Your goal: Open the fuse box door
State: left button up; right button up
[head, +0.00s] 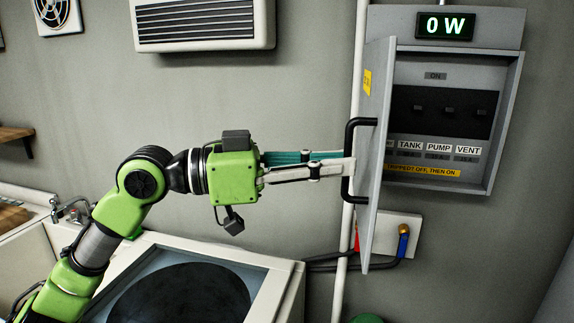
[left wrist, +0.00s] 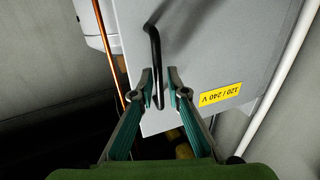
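The fuse box (head: 508,120) is on the wall at the right of the head view. Its grey door (head: 375,215) stands swung out to the left, and the inside shows. The door's black handle (head: 349,135) faces my left gripper (head: 350,165). In the left wrist view, the handle (left wrist: 154,50) runs down between the two fingertips (left wrist: 160,85). A small gap seems to show between the fingertips and the bar, so the gripper looks partly open around the handle. The door (left wrist: 215,45) with its yellow voltage label fills much of that view. My right gripper is not in view.
Inside the box are a dark switch panel (head: 440,112) and labels. A lit display (head: 445,26) above reads 0 W. A white pipe (head: 341,255) runs down the wall behind the door. A white appliance with a dark round top (head: 285,275) stands below my left arm.

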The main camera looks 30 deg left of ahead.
pick_arm(q)
jog(key=v, duration=1)
